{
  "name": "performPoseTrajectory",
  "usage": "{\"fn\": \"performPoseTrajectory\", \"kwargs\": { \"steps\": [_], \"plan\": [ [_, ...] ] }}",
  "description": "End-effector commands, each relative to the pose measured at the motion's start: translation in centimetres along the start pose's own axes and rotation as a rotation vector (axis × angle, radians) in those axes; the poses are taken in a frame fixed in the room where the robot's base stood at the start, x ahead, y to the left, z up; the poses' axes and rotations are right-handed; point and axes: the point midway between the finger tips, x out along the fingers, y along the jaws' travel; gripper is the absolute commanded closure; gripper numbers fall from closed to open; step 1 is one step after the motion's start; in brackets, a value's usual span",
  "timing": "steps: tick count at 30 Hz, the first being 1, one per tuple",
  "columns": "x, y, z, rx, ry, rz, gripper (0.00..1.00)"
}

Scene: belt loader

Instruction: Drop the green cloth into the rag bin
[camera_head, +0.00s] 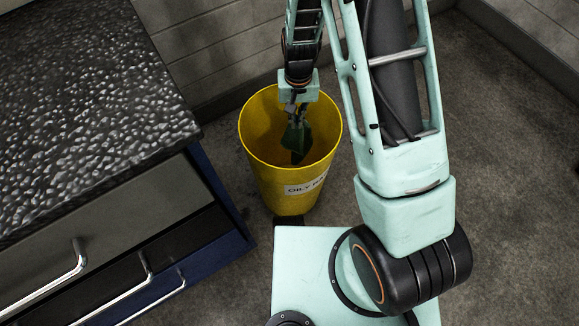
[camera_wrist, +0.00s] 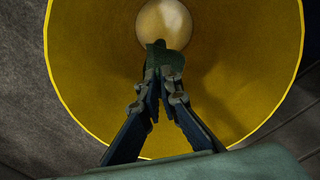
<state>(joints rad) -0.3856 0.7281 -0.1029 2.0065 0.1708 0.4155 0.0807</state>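The yellow rag bin (camera_head: 270,180) stands on the floor in the head view, with a white label on its side on which "OILY" can be read. In the wrist view its yellow rim (camera_wrist: 300,50) surrounds the open mouth, and a round pale patch shows at the bottom. My gripper (camera_head: 297,118) points down into the bin's mouth. The green cloth (camera_head: 296,140) hangs from its fingertips inside the rim. In the wrist view my gripper (camera_wrist: 164,72) has its fingertips together on the dark green cloth (camera_wrist: 157,52). Part of the cloth is hidden by the fingers.
A cabinet (camera_head: 130,235) with a dark, bumpy top (camera_head: 85,100) and silver drawer handles stands left of the bin. A grey block wall (camera_head: 210,45) is behind the bin. The floor (camera_head: 510,150) at the right is clear.

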Motion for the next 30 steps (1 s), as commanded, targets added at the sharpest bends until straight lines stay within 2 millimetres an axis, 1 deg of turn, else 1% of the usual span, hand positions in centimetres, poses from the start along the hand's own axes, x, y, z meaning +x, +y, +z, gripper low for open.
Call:
{"fn": "performPoseTrajectory", "kwargs": {
  "steps": [5,6,11,17,23,29,30],
  "plan": [
    [-0.06,-0.01,-0.03,0.0,0.001,0.0,1.0],
    [-0.07,-0.01,-0.03,0.0,0.001,0.0,0.94],
    [-0.07,0.0,-0.03,0.0,0.001,0.0,0.77],
    [-0.07,0.0,-0.02,0.0,0.0,0.0,0.76],
    [-0.07,0.0,-0.02,0.0,0.0,0.0,0.55],
    [-0.06,0.0,-0.02,0.0,0.0,0.0,0.54],
    [-0.06,0.0,-0.02,0.0,0.0,0.0,0.51]
  ]
}}
